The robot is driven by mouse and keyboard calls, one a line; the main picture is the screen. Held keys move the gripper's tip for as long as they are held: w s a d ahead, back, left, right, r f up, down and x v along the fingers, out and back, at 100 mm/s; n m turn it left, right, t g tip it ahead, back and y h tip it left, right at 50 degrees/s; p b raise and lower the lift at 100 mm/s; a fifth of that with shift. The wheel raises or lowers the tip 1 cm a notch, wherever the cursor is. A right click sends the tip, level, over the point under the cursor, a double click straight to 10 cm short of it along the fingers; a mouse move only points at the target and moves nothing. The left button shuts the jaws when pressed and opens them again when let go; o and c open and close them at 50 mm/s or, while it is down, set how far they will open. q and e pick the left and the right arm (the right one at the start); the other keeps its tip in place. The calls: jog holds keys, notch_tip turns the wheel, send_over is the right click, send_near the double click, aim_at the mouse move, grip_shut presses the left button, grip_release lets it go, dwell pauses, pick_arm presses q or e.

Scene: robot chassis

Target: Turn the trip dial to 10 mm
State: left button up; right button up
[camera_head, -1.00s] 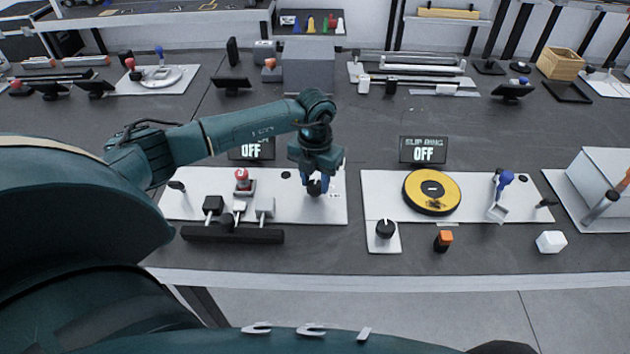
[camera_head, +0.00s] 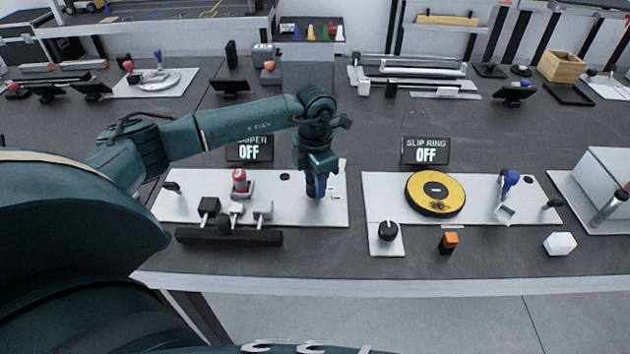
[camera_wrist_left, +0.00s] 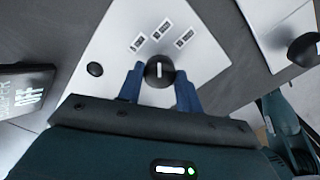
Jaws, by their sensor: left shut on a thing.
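The trip dial is a round black knob (camera_wrist_left: 159,71) with a white pointer line, on a white panel (camera_head: 283,212). In the left wrist view its line points up the picture, toward the middle of three small labels (camera_wrist_left: 161,29), whose text is too small to read. My left gripper (camera_head: 316,193) reaches down onto the right part of this panel. Its blue fingers (camera_wrist_left: 159,77) are shut on the dial, one on each side. In the head view the gripper hides most of the dial. My right gripper is not in view.
The panel also has a red button (camera_head: 239,176) and several small levers (camera_head: 236,209). A display behind it (camera_head: 250,149) reads OFF. To the right, another panel has a yellow disc (camera_head: 435,194) and a black knob (camera_head: 388,231). Bare bench lies between the panels.

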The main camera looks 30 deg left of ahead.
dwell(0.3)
pick_arm(q)
jog(key=o, duration=1)
notch_tip(320, 180, up, 13)
jog(key=shift+r+b, duration=0.15)
jog(key=shift+b, duration=0.15)
